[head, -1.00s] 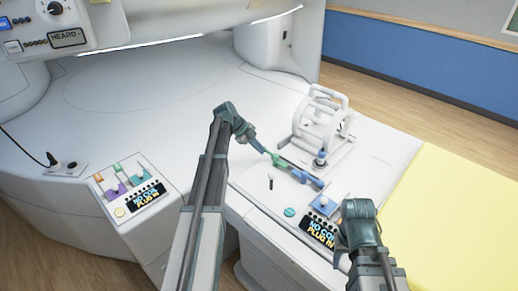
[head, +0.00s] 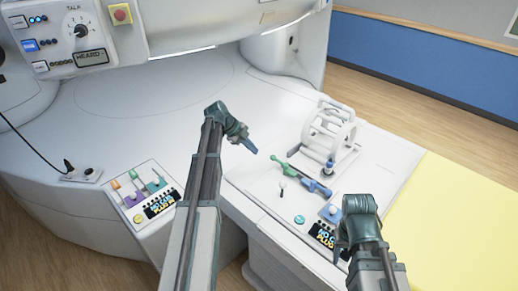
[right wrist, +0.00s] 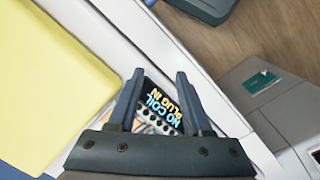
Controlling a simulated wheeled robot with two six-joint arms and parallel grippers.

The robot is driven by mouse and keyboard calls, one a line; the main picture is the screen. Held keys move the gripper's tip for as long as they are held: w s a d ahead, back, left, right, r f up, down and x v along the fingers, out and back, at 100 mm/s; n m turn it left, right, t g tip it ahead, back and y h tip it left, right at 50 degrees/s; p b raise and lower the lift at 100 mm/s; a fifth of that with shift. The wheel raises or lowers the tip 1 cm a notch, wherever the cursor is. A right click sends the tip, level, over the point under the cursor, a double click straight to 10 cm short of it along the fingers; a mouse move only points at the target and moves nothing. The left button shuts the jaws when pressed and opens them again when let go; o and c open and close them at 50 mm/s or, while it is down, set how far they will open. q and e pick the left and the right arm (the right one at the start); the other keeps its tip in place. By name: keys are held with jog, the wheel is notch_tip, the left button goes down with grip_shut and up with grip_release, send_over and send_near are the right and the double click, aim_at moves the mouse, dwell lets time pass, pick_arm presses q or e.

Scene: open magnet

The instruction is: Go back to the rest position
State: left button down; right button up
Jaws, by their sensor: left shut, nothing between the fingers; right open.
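My left gripper (head: 252,148) is shut and empty, held above the white surface in the middle of the head view. Its tip is apart from a green and blue tool-like piece (head: 305,176) lying on the white panel to its right. My right gripper (head: 344,246) is at the lower right of the head view, by the near panel with the display. In the right wrist view its two fingers (right wrist: 158,85) are spread with nothing held. Between them shows a display reading "NO COIL PLUG IN" (right wrist: 172,105), further down on the panel.
A white coil frame with rings (head: 330,135) stands behind the green and blue piece. A yellow pad (head: 450,215) lies at the right. A control box with coloured levers (head: 137,190) is at the left. The white surface behind my left gripper is clear.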

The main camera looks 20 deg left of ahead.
pick_arm(q)
jog(key=shift+s+a+r, duration=0.25)
jog(key=shift+a+r, duration=0.1)
jog(key=shift+r, duration=0.25)
jog(key=s+d+f+n+g+y, duration=0.15)
jog(key=s+d+n, duration=0.35)
jog(key=d, duration=0.8)
jog(key=s+d+f+n+g+y, duration=0.1)
jog(key=s+d+n+y, duration=0.1)
jog(key=s+d+n, duration=0.3)
jog(key=s+d+f+n+g+y, duration=0.1)
jog(key=s+d+n, duration=0.5)
jog(key=s+d, duration=0.6)
jog(key=s+f+y, duration=0.1)
jog(key=s+y, duration=0.1)
jog(key=s, duration=0.4)
jog(key=shift+g, duration=0.35)
jog(key=shift+w+y, duration=0.1)
jog(key=shift+y, duration=0.15)
